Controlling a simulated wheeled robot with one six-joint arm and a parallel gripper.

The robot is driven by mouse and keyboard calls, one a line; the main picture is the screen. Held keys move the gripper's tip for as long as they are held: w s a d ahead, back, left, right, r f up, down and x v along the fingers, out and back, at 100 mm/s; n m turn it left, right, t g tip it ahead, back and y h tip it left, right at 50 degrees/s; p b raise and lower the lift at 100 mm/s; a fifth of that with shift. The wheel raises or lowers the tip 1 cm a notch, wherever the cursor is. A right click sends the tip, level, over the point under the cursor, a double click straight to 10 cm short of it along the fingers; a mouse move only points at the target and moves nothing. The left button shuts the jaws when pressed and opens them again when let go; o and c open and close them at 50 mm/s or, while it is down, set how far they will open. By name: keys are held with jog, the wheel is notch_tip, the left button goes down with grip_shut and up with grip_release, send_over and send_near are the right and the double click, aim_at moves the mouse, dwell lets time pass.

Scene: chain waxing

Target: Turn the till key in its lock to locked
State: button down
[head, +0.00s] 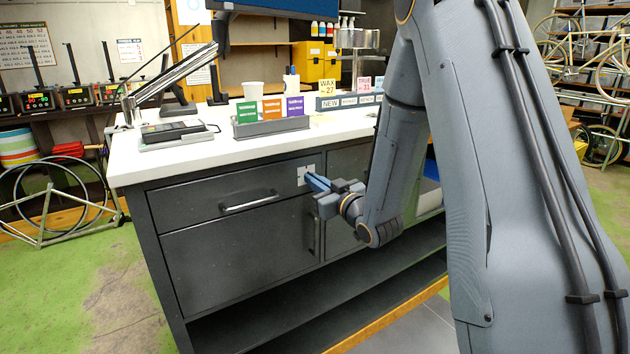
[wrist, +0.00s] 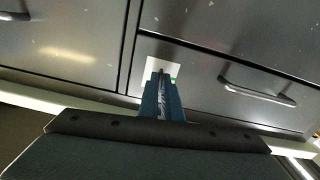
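The till drawer (head: 232,194) is the dark grey upper left drawer of the counter. A small white lock plate (head: 304,174) is at its upper right corner. The wrist view shows the lock plate (wrist: 173,61) with a green mark at its right edge. My gripper (head: 311,180) is right in front of the plate, its blue fingers pointing at it. In the wrist view the fingers of my gripper (wrist: 161,76) are close together over the plate. The key and keyhole cannot be made out behind the fingertips, so I cannot tell whether the fingers hold the key.
A bar handle (head: 250,202) sticks out of the drawer, left of my gripper. The white countertop (head: 215,153) overhangs above, with a card reader (head: 175,132) and a leaflet tray (head: 271,126) on it.

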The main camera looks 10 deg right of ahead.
jog(key=shift+m, duration=0.5)
jog(key=c, duration=2)
grip_release()
jog(key=b+v, duration=0.1)
jog(key=v, duration=0.6)
jog(key=shift+s+d, duration=0.1)
jog(key=shift+s, duration=0.25)
